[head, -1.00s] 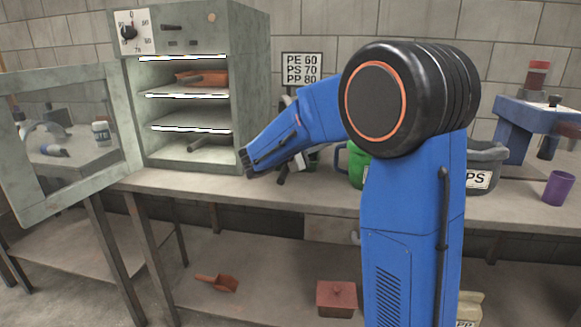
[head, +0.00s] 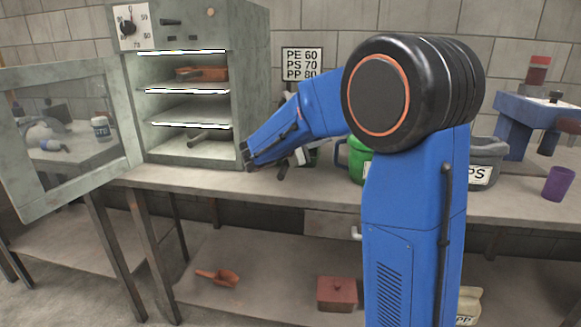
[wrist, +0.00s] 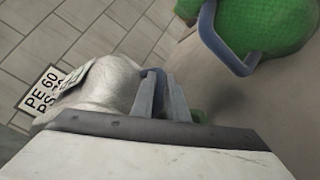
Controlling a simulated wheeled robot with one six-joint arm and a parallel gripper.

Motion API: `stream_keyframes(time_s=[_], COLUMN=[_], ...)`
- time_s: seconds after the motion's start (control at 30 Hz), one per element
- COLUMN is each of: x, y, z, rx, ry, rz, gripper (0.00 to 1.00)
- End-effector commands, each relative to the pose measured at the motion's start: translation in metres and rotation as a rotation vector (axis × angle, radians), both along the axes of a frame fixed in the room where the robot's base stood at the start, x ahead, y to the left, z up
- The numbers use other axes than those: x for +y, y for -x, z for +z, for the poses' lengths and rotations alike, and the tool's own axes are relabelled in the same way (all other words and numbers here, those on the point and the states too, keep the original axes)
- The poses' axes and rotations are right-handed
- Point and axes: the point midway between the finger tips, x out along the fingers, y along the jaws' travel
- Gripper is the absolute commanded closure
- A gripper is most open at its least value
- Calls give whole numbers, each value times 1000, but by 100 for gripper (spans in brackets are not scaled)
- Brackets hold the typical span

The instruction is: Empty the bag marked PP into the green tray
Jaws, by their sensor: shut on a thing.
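A cream bag marked PP (head: 468,306) stands on the lower shelf in the head view, mostly hidden behind my arm. In the wrist view my gripper (wrist: 165,95) is shut on what looks like the blue handle (wrist: 148,92) of a pale grey rounded thing (wrist: 108,88). A white label on that thing is not readable. A green thing with a blue handle (wrist: 265,25) is at the upper right, apart from my gripper. I cannot make out a green tray. In the head view my gripper is mostly hidden by my blue forearm.
An open oven (head: 190,85) with lit shelves stands at the left, its door (head: 65,140) swung out. A green jug (head: 357,158), a grey PS container (head: 490,150) and a purple cup (head: 558,184) are on the bench. An orange scoop (head: 217,277) and a red box (head: 337,294) lie below.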

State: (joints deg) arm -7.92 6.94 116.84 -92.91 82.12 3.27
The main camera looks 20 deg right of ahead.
Motion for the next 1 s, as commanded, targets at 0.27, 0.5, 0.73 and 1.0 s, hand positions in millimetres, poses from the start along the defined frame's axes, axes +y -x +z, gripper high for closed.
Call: stream_keyframes(time_s=[0.27, 0.5, 0.73, 1.0], x=[2, 5, 9, 7], y=[-1, -2, -2, -1], z=[3, 9, 17, 17], rx=[0, -1, -3, -5], ry=[45, 129, 249, 230], rz=[3, 9, 13, 6], gripper=[100, 100, 100, 100])
